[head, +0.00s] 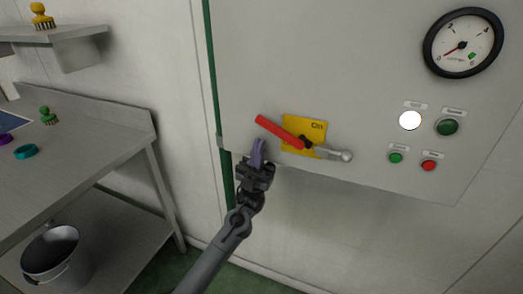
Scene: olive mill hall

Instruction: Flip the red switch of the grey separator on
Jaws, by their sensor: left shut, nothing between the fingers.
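The grey separator's panel (345,80) fills the middle and right of the head view. Its red switch (279,130) is a lever over a yellow plate (318,127) marked "On". The red lever slants from upper left down to a dark pivot on the plate. A silver arm with a round knob (345,156) extends from the pivot to the lower right. My left gripper (259,148) is shut and empty, just below the red lever. Its purple fingertips point up, close to the lever; I cannot tell whether they touch it. My right gripper is not in view.
Right of the lever are a lit white lamp (410,120), green buttons (447,127), a red button (429,165) and a gauge (462,43). At left stand a metal table (85,150), a bucket (52,262) below it and a shelf (60,36) with a yellow brush.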

